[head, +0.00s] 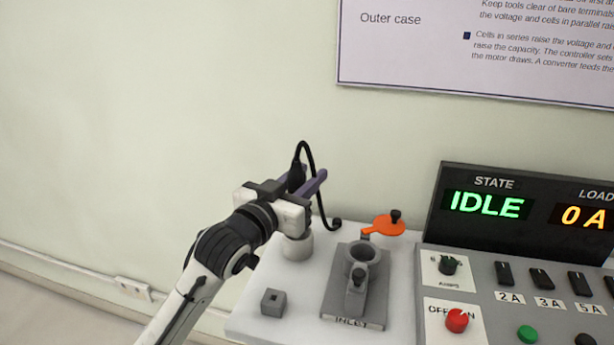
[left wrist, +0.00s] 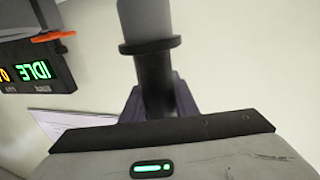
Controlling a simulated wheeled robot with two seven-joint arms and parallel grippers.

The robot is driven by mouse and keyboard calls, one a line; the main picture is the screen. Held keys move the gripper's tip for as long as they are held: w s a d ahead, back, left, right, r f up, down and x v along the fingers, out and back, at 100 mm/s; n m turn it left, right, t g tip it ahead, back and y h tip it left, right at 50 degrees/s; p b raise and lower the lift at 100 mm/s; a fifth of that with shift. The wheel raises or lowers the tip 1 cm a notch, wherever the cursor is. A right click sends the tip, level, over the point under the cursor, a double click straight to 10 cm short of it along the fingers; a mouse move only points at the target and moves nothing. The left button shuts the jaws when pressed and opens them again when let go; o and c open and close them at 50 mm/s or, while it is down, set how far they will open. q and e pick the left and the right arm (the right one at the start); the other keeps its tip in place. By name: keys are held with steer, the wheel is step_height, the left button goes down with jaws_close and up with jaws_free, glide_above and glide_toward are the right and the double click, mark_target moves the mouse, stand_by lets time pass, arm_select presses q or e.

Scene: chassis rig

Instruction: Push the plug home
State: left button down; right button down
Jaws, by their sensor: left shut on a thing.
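The plug (head: 296,175) is black, with a black cable looping from its top down to the right. My left gripper (head: 306,188) is shut on it, left of and above the inlet. In the left wrist view the plug (left wrist: 154,85) stands between the purple fingers (left wrist: 158,100), with a dark collar and a grey round end beyond. The inlet (head: 359,270) is a grey round socket on a plate labelled INLET, with a lever-like part at its front. Its orange cap (head: 383,226) is swung aside behind it. The plug and inlet are apart. My right gripper is out of view.
A small dark grey block (head: 273,302) sits at the front left. The control panel (head: 482,305) and the display (head: 530,207) reading IDLE and 0 A are at the right.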

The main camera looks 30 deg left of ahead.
arm_select(q)
steer(key=shift+r+p, duration=0.15)
steer(key=shift+p, duration=0.55)
stand_by(0.6)
steer(key=shift+f+b, duration=1.25)
steer(key=shift+f, duration=1.1)
steer(key=c, duration=1.3)
jaws_free()
steer(key=s, duration=1)
steer(key=shift+s, duration=0.15)
steer(key=shift+d, duration=0.1)
